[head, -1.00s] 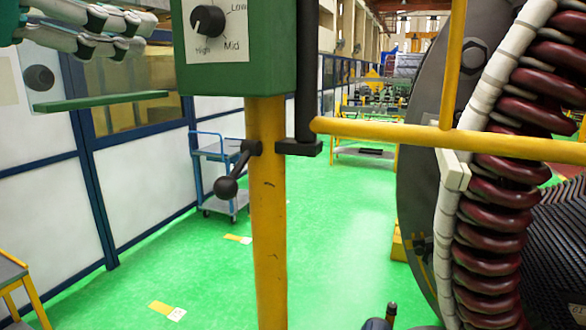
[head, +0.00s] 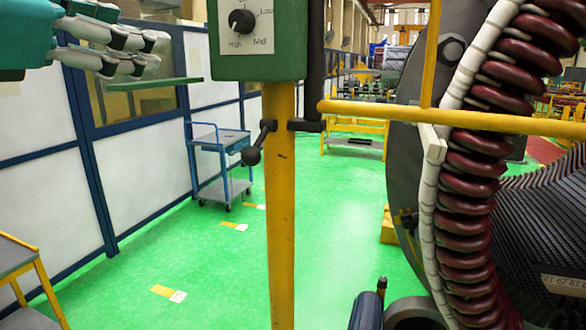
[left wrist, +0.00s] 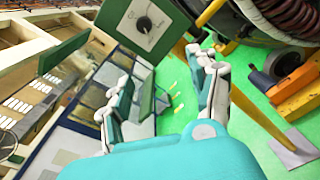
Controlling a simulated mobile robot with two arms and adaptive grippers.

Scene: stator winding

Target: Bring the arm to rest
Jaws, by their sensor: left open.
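My left gripper (head: 150,52) shows at the top left of the head view, in front of the wall panels and left of the green control box (head: 258,50). In the left wrist view its two white and teal fingers (left wrist: 160,95) stand apart with nothing between them. The control box with its black dial also shows beyond the fingertips in the left wrist view (left wrist: 130,40); the gripper appears apart from it. My right gripper is in neither view.
A yellow post (head: 281,200) carries the box, with a black lever (head: 258,145) on it. A yellow rail (head: 450,117) runs right, before the stator with dark red coils (head: 468,190). A blue cart (head: 220,165) stands behind.

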